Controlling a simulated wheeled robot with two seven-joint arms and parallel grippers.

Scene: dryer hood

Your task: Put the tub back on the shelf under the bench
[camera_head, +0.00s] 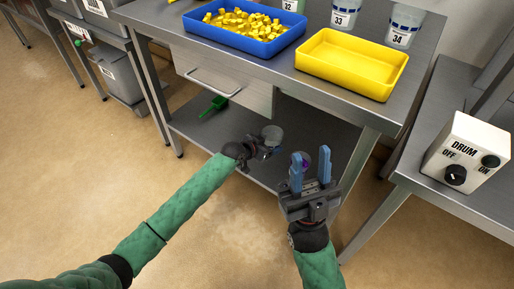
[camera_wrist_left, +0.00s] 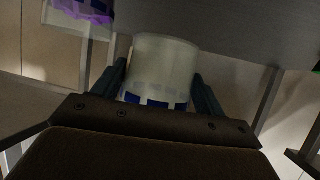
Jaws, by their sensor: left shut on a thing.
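My left gripper (camera_head: 262,146) reaches in under the bench top and is shut on a pale, translucent tub (camera_head: 273,134) with blue marks. In the left wrist view the tub (camera_wrist_left: 165,62) sits between the two fingers of the left gripper (camera_wrist_left: 160,85). The tub is at the lower shelf (camera_head: 215,130) under the bench; I cannot tell whether its base touches the shelf. My right gripper (camera_head: 310,170) is open, fingers pointing up the picture, in front of the shelf.
The bench top (camera_head: 280,70) carries a blue tray (camera_head: 245,45) of yellow pieces, an empty yellow tray (camera_head: 352,63) and numbered tubs (camera_head: 402,28). A green scoop (camera_head: 214,106) lies on the shelf's left. A drum switch box (camera_head: 467,155) stands on the right bench.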

